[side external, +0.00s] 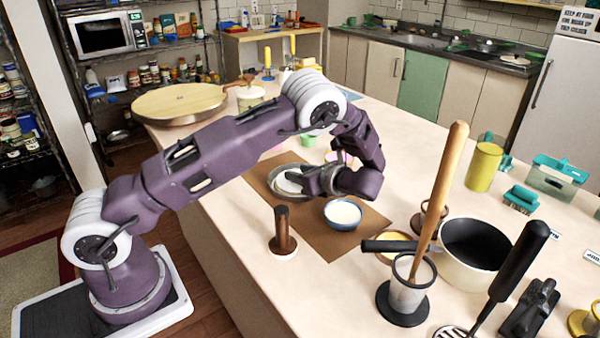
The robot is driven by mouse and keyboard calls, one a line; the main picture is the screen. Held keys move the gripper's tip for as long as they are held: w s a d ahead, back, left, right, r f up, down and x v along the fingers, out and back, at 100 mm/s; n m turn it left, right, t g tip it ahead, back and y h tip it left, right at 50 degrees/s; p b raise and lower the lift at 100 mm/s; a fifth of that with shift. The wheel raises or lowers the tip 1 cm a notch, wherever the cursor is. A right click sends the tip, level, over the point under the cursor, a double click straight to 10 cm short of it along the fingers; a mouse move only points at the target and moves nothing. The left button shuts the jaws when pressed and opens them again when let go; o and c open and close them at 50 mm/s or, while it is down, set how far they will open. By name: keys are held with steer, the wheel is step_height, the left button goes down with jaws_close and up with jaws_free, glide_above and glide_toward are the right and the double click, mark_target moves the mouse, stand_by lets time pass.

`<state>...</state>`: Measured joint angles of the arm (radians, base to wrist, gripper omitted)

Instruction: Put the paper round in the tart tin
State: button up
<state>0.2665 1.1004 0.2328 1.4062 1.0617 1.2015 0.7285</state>
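A round grey metal tin (272,190), which looks like the tart tin, sits on a brown mat (312,235). A pale, whitish round area (287,179) shows inside it, partly behind my gripper; I cannot tell whether it is the paper round or the tin's floor. My gripper (299,183) is low over the right part of the tin, with its fingers pointing left. Its fingertips are small and dark here, so their opening and anything between them cannot be made out.
A blue bowl with white contents (343,213) stands close right of my gripper. A wooden-handled tamper (283,237) stands in front. A pot (474,256) and a metal cup holding a tall wooden pestle (408,290) crowd the right. The counter's front left is clear.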

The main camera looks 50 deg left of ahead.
steer(key=shift+r, duration=0.15)
steer(key=v, duration=1.2)
steer(key=s+d+r+n+h, duration=0.1)
steer(key=s+r+n+h, duration=0.85)
steer(key=s+r, duration=0.55)
steer(key=s+d+n+t+h, duration=0.2)
steer(key=s+d+n, duration=0.1)
steer(key=s, duration=0.4)
steer(key=s+d+n+t+h, duration=0.2)
steer(key=s+d+n+t, duration=0.1)
steer(key=s+n, duration=0.2)
steer(key=shift+s+d+r+t, duration=0.15)
steer(key=shift+s+d+t, duration=0.2)
steer(key=shift+s, duration=0.8)
steer(key=shift+n, duration=0.25)
